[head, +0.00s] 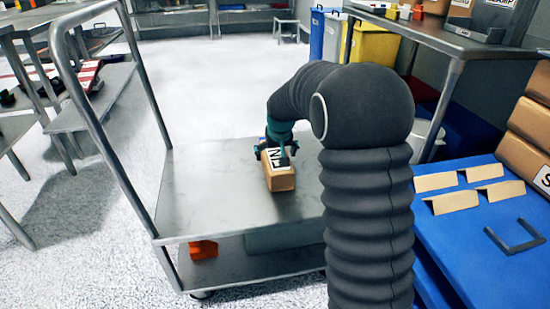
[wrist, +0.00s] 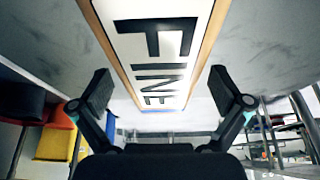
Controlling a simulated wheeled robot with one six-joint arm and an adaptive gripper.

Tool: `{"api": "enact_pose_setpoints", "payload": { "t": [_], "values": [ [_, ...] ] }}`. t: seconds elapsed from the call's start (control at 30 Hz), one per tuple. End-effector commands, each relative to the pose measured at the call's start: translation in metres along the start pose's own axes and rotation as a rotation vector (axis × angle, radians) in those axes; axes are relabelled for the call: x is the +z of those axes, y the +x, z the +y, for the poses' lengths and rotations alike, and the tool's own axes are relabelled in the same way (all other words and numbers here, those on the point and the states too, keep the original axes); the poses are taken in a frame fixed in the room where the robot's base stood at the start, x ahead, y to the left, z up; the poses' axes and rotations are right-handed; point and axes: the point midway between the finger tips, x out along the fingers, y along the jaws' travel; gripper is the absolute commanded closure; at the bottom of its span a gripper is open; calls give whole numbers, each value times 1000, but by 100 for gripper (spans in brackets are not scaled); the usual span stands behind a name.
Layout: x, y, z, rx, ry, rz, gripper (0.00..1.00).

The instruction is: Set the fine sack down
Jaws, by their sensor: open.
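The fine sack (head: 280,177) is a small tan block with a white label, resting on the upper deck of the metal cart (head: 190,190). In the wrist view the sack (wrist: 155,50) shows its white label reading "FINE" close in front of me. My gripper (head: 277,148) is at the far end of the sack in the head view. In the wrist view my gripper (wrist: 165,92) has its two fingers spread wide, apart from the sack's sides. My arm partly covers the cart's right side.
An orange item (head: 203,249) lies on the cart's lower shelf. A blue surface (head: 470,235) with tan angled pieces (head: 478,194) and a dark bracket (head: 515,238) is at right. The cart's handle rail (head: 100,130) rises at left. The deck around the sack is clear.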

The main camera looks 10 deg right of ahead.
Motion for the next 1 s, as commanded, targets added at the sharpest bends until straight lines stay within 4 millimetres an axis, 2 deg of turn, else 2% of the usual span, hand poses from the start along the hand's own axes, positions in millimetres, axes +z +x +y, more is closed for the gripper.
{"api": "enact_pose_setpoints", "payload": {
  "t": [0.03, 0.1, 0.3, 0.67, 0.77, 0.87, 1.0],
  "values": [
    [-2, -14, 0, 0, 0, 5, 0],
    [-2, -29, 0, 0, 0, 4, 0],
    [-1, -66, 0, 0, 0, 3, 0],
    [4, -100, 0, 0, 0, 5, 0],
    [18, -120, 0, 0, 0, 12, 0],
    [43, -149, 0, 0, 0, 23, 0],
    [87, -188, 1, 0, 0, 38, 0]
  ]
}}
